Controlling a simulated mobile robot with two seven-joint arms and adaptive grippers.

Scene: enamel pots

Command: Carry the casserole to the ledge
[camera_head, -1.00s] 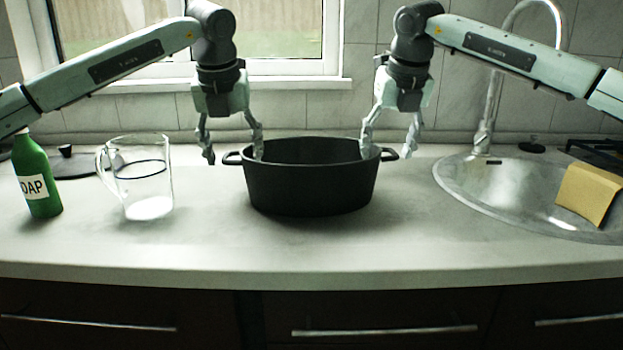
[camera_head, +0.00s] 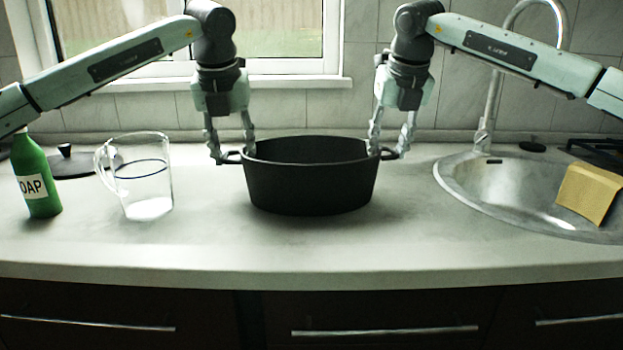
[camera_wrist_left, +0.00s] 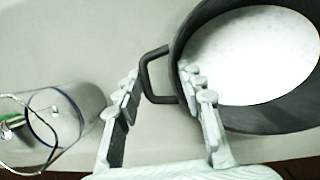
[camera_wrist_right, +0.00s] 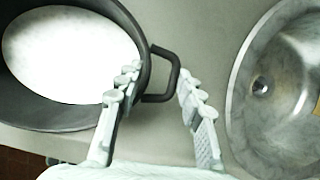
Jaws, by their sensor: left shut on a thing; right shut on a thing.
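The casserole (camera_head: 311,190) is a black oval pot without a lid, standing upright on the worktop (camera_head: 290,245). Its pale inside floor shows in the left wrist view (camera_wrist_left: 255,60) and the right wrist view (camera_wrist_right: 70,55). My left gripper (camera_head: 232,156) is shut on its left loop handle (camera_wrist_left: 150,75), one finger outside the loop and one at the pot wall. My right gripper (camera_head: 388,154) is shut on its right loop handle (camera_wrist_right: 172,75) in the same way. A window sill (camera_head: 295,88) runs along the back wall; I cannot tell whether it is the ledge.
A clear glass jug (camera_head: 147,185) and a green soap bottle (camera_head: 38,178) stand left of the casserole. A dark lid (camera_head: 75,163) lies behind them. The worktop before the casserole is clear.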

